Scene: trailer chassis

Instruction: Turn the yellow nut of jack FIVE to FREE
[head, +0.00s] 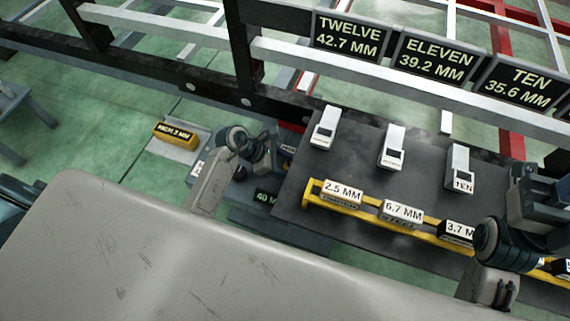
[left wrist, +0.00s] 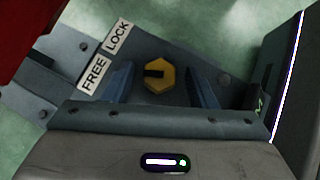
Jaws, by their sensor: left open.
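In the left wrist view a yellow hexagonal nut (left wrist: 160,82) with a dark mark, roughly level across its left part, sits on a dark plate. My left gripper (left wrist: 161,70) is open, with one blue-grey finger on each side of the nut. A white FREE label (left wrist: 94,73) lies left of the nut, and a white LOCK label (left wrist: 117,36) lies above FREE. No number FIVE is readable. In the head view my left gripper's fingers are hidden. My right arm stands at the right edge; its fingers cannot be made out.
A dark board (head: 340,155) carries several white blocks, one marked TEN (head: 460,168). A yellow rack (head: 316,194) holds blocks marked 2.5, 6.7 and 3.7. A yellow block (head: 174,134) lies on a grey plate at left. Chassis rails and TWELVE, ELEVEN, TEN signs (head: 434,60) run behind.

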